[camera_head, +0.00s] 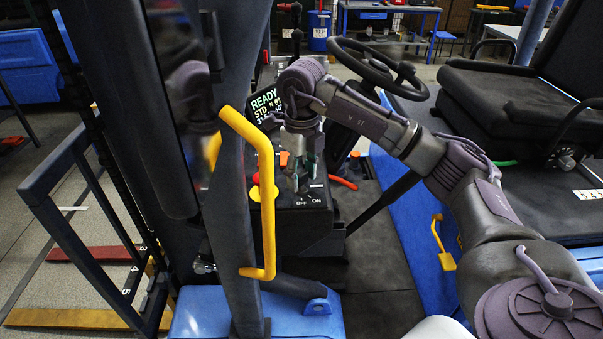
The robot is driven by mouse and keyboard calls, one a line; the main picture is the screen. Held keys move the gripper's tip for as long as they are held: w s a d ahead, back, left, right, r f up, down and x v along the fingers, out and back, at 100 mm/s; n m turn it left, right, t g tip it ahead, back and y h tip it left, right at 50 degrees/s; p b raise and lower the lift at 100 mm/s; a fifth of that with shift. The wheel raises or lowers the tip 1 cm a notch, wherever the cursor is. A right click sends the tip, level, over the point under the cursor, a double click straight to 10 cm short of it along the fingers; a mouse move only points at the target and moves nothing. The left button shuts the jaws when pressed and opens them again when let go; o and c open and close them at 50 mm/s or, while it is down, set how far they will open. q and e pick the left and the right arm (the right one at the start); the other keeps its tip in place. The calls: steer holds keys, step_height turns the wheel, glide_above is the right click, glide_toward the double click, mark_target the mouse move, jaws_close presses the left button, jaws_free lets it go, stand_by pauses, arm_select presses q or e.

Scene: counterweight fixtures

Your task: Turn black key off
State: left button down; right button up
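The control box (308,222) is a dark box with OFF and ON labels (308,201) on its top edge. The black key cannot be made out; my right gripper covers the area above the labels. My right arm reaches in from the right, and its gripper (300,180) points down at the box, just above the labels. Its fingers are small and partly lost against the box, so I cannot tell whether they are open, shut or touching a key. A red button on a yellow base (256,193) sits left of the gripper. My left gripper is not in view.
A yellow handle (268,225) on a dark upright post (232,220) stands in front of the box's left side. A display reading READY (264,103) is behind. A steering wheel (378,66) and black seat (500,100) are to the right.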

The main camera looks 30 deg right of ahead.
steer(key=c, duration=0.7)
steer(key=n+b, duration=0.2)
steer(key=n, duration=0.2)
steer(key=shift+f, duration=0.1)
steer(key=shift+n+b, duration=1.05)
steer(key=shift+n, duration=1.45)
